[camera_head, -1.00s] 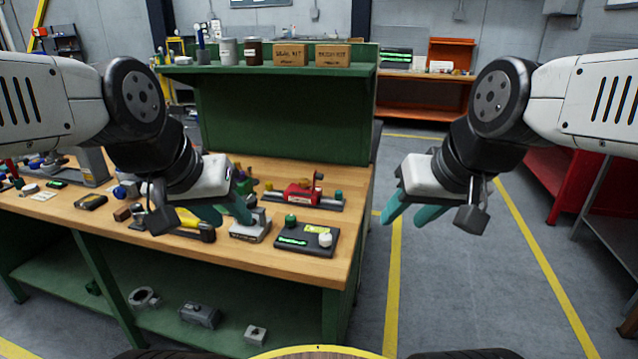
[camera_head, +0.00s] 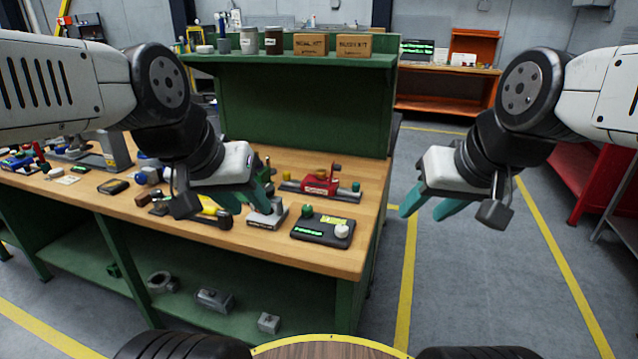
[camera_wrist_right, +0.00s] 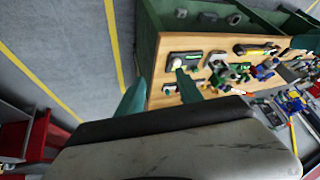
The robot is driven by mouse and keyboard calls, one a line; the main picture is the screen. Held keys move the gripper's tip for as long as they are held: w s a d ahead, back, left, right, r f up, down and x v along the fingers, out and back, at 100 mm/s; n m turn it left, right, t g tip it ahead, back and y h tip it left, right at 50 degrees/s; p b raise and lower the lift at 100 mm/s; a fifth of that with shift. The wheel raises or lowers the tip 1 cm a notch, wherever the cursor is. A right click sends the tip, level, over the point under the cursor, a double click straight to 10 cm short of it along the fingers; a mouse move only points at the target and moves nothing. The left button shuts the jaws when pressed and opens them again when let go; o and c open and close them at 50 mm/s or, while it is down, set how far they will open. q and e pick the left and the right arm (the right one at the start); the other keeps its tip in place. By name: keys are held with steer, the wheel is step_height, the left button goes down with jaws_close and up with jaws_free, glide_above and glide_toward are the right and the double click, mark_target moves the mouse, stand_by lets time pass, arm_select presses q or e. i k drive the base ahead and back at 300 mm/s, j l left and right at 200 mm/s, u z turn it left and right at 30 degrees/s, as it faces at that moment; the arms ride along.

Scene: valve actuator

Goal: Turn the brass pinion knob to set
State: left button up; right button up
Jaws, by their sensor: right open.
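A red actuator body (camera_head: 318,187) sits on a grey rail on the wooden bench (camera_head: 345,262), with a small brass-coloured knob (camera_head: 320,174) on top. Its markings are too small to read. My left gripper (camera_head: 256,200) hangs over the bench, left of and nearer than the red actuator. Its teal fingers are apart, with nothing seen between them. My right gripper (camera_head: 432,208) is open and empty over the floor, right of the bench. Its teal fingers also show in the right wrist view (camera_wrist_right: 160,92). Neither gripper touches the actuator.
A black box (camera_head: 322,228) with a green and a white knob lies near the bench's front right corner. A grey block (camera_head: 267,214) stands beside it, close to my left gripper. Several tools crowd the bench's left. A green shelf (camera_head: 300,62) stands behind.

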mark_target(321, 173)
steer(key=i+u, duration=0.2)
steer(key=u, duration=0.2)
steer(key=i+u, duration=0.2)
steer(key=u, duration=0.15)
steer(key=i+l+u, duration=0.15)
steer(key=u, duration=0.25)
